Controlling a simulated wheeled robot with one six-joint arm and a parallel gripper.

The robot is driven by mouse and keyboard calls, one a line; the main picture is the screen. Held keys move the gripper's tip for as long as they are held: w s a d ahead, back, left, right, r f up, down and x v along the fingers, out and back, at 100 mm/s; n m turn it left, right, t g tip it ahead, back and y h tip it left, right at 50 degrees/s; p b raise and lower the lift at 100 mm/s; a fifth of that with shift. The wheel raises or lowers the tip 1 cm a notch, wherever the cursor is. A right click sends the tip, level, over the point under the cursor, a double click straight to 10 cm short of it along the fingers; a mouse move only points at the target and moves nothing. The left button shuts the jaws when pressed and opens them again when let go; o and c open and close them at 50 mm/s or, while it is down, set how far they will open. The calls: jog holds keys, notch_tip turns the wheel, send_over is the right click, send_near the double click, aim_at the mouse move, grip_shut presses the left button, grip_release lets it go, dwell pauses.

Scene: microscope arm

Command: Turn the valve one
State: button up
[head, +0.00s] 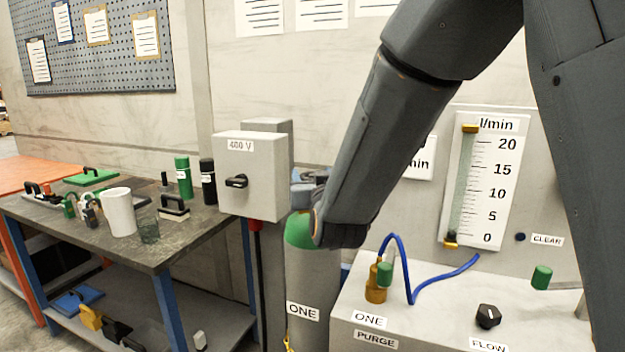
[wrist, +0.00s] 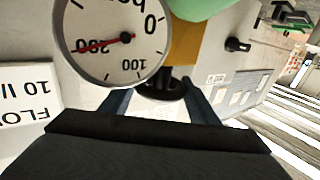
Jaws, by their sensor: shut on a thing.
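The gas cylinder labelled ONE (head: 315,270), grey with a green shoulder, stands upright in the middle of the head view. My forearm and wrist cover its valve there. In the wrist view, the black round valve handwheel (wrist: 162,90) sits below the brass valve body (wrist: 184,45), with the green shoulder (wrist: 200,8) behind. My gripper (wrist: 158,96) has one finger on each side of the handwheel and is shut on it. The fingertips are partly hidden behind the wheel and gauge. The round pressure gauge (wrist: 112,40) has its red needle near 200.
A grey 400 V switch box (head: 252,175) stands just left of the cylinder. On the right is a grey bench (head: 400,305) with a blue hose (head: 404,262), a black FLOW knob (head: 488,316) and a flow meter (head: 485,185) behind. A cluttered workbench (head: 180,240) is at left.

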jog(key=m+h+p, duration=0.1)
jog(key=m+h, duration=0.1)
jog(key=h, duration=0.1)
jog(key=m+h+p, duration=0.1)
jog(key=m+h, duration=0.1)
jog(key=h, duration=0.1)
jog(key=shift+a+r+h, duration=0.1)
jog(key=shift+r+h, duration=0.05)
jog(key=shift+h, duration=0.15)
jog(key=shift+d+m+g+h+p, duration=0.1)
jog(key=shift+m+g+h+p, duration=0.5)
jog(key=shift+m+h+p, duration=0.7)
jog(key=shift+d+m+g+h+p, duration=0.1)
jog(key=shift+m+g+h+p, duration=0.5)
jog(key=shift+h, duration=1.3)
jog(key=shift+m, duration=0.6)
jog(key=o, duration=1.1)
jog(key=shift+d, duration=0.1)
jog(key=shift+c, duration=0.2)
jog(key=shift+s, duration=0.1)
